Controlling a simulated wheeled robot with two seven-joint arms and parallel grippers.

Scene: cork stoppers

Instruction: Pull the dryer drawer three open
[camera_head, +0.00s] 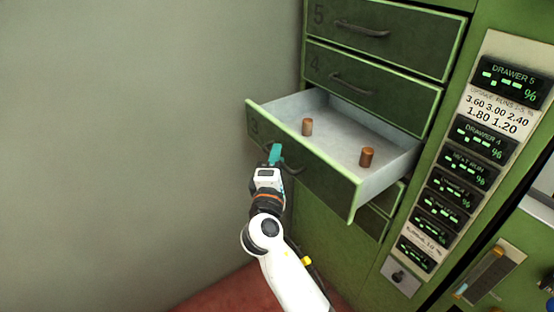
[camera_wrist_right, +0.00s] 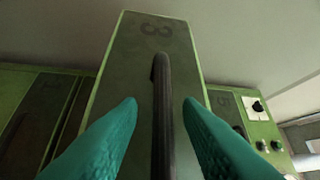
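The green drawer three (camera_head: 325,183) stands pulled out of the dryer cabinet, with its pale inside showing. Its front fills the middle of the right wrist view (camera_wrist_right: 125,75), with the number 3 at the top. Its dark bar handle (camera_wrist_right: 163,115) runs between the two teal fingers of my right gripper (camera_head: 275,154). The fingers are apart, with a gap on each side of the handle. In the head view the gripper is at the drawer front and hides part of the handle. My left gripper is not in view.
Two brown cork stoppers, one at the left (camera_head: 307,127) and one at the right (camera_head: 367,157), stand in the open drawer. Drawers four (camera_head: 375,92) and five (camera_head: 400,40) above are shut. A display panel (camera_head: 456,160) is at the right. A bare wall (camera_head: 130,150) is at the left.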

